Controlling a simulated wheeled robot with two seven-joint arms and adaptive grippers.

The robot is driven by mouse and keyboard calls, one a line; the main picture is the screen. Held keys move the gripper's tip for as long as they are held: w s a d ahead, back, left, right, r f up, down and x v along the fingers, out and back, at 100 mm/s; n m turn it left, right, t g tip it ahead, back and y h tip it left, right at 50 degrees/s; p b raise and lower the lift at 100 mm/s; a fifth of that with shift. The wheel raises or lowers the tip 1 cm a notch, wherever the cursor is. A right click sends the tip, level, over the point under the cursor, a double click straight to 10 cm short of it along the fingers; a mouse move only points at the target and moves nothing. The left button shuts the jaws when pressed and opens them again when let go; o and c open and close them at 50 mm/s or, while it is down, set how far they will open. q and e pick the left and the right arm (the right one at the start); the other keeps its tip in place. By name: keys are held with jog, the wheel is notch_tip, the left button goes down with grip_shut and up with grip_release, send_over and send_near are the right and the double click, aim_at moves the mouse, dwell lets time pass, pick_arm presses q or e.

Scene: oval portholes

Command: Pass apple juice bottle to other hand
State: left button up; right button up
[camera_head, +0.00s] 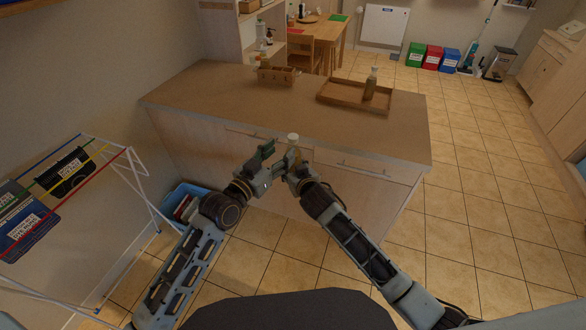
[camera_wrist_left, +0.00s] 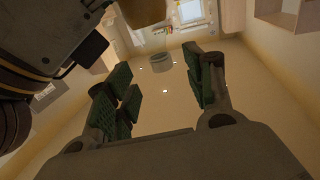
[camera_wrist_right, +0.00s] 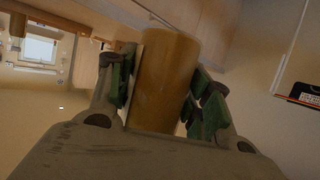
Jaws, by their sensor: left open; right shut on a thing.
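The apple juice bottle, amber with a pale cap (camera_head: 293,138), is upright in my right gripper (camera_head: 295,168), in front of the counter. In the right wrist view the bottle's amber body (camera_wrist_right: 168,80) fills the space between the green finger pads, which are shut on it. My left gripper (camera_head: 263,163) is just left of the bottle and close to my right gripper. In the left wrist view the left fingers (camera_wrist_left: 165,75) are spread with nothing between them. An amber shape at the top edge there may be the bottle.
The counter (camera_head: 225,100) stands right behind both grippers. On it are a wooden tray (camera_head: 330,99) with another bottle (camera_head: 370,83) and a wooden caddy (camera_head: 277,76). A white drying rack (camera_head: 145,192) and a blue bin (camera_head: 180,193) are at left. Tiled floor at right is clear.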

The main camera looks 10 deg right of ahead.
pick_arm(q)
jog(key=shift+v, duration=2.85)
